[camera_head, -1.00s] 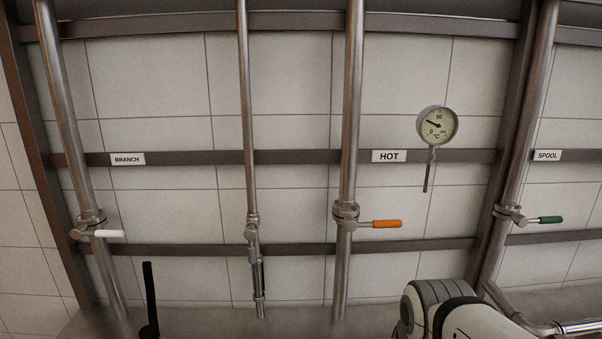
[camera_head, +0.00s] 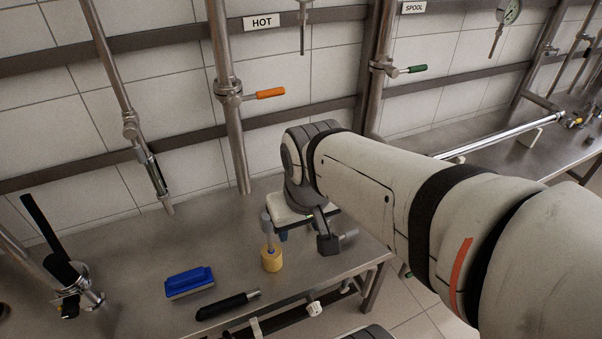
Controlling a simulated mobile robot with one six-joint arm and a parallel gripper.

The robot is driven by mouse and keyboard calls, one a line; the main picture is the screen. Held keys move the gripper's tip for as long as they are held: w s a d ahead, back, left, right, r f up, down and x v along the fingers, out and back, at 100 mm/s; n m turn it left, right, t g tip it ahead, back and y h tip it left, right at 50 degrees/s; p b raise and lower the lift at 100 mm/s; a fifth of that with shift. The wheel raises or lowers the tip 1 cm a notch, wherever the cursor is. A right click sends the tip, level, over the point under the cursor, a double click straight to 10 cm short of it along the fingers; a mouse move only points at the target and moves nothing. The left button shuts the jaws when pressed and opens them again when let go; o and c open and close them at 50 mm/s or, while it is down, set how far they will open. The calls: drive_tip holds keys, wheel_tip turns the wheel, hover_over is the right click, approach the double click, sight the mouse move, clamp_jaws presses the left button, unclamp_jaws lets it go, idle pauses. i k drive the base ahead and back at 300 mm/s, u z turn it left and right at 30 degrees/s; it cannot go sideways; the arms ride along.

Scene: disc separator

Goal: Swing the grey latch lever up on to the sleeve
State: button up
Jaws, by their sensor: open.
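My gripper (camera_head: 328,241) is in the centre of the head view, at the end of my white arm, above the steel bench. Its jaws are open, and I see nothing between them. Part of it is hidden by its own wrist. A thin vertical pipe at the left carries a grey collar (camera_head: 143,156) above a clear section with a greenish inside. I cannot tell for certain which small part is the grey latch lever or which is the sleeve. My gripper is to the right of this pipe and apart from it.
On the bench (camera_head: 225,240) are a blue brush or block (camera_head: 189,282), a black-handled tool (camera_head: 227,304) and a yellow piece with a grey stem (camera_head: 271,261). A black lever (camera_head: 42,225) stands at the left. An orange-handled valve (camera_head: 270,93) is on the HOT pipe.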

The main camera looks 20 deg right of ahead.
sight(351, 232)
drive_tip(key=k, duration=1)
drive_tip(key=z, duration=0.35)
drive_tip(key=i, duration=0.7)
drive_tip(key=z, duration=0.15)
